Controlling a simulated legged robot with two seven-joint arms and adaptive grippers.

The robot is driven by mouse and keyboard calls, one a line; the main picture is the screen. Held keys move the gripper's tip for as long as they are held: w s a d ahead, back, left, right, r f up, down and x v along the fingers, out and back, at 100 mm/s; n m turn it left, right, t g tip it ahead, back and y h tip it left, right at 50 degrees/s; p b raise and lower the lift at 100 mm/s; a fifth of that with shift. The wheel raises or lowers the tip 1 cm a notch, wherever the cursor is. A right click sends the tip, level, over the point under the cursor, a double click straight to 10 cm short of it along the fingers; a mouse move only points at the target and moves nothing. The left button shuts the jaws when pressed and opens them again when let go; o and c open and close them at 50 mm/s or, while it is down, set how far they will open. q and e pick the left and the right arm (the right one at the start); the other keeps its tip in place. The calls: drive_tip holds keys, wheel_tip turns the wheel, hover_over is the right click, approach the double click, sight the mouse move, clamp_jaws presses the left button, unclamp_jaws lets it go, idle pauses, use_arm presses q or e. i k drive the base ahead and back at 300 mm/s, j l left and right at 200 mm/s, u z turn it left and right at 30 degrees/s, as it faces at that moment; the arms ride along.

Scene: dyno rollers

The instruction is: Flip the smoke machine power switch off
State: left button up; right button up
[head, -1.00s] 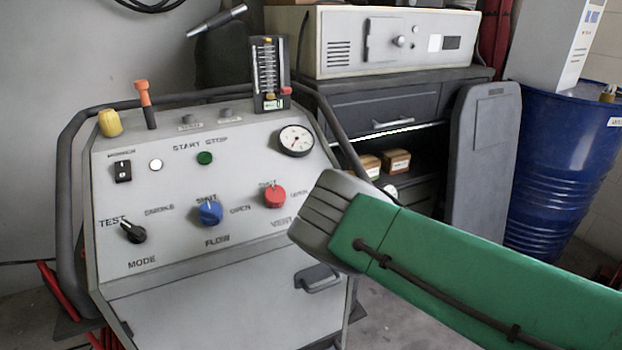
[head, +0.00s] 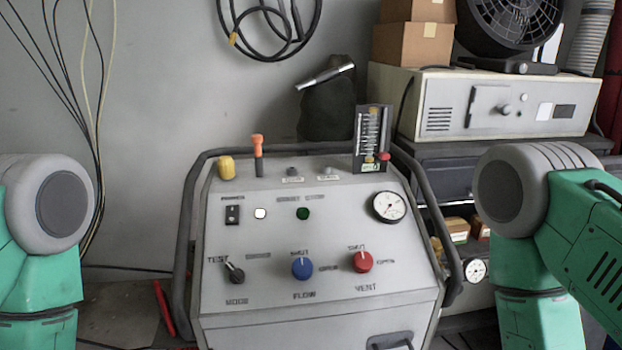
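The smoke machine (head: 330,290) stands in the middle of the head view, with a light grey sloped control panel. Its power switch (head: 232,214) is a small black rocker at the panel's upper left. A white indicator (head: 260,213) and a green one (head: 303,214) sit to its right. A black mode knob (head: 235,272), a blue flow knob (head: 302,267) and a red vent knob (head: 360,262) line the lower panel. The rocker's position is too small to tell. Parts of my green arms show at both sides; neither gripper is in view.
A dark tubular frame (head: 183,250) runs around the machine. A yellow cap (head: 226,168), an orange-topped handle (head: 257,145) and a flow meter (head: 372,138) rise from its top edge. A cabinet with a beige device (head: 500,103) stands behind right. Cables hang at the left wall.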

sight(232, 216)
drive_tip(key=k+j+z, duration=0.2)
drive_tip(key=j, duration=0.3)
drive_tip(key=k+j+z, duration=0.2)
drive_tip(key=j, duration=0.25)
drive_tip(key=k+j+z, duration=0.25)
drive_tip(key=j, duration=0.2)
drive_tip(key=k+j+z, duration=0.2)
drive_tip(key=k+j, duration=0.1)
drive_tip(key=j, duration=0.1)
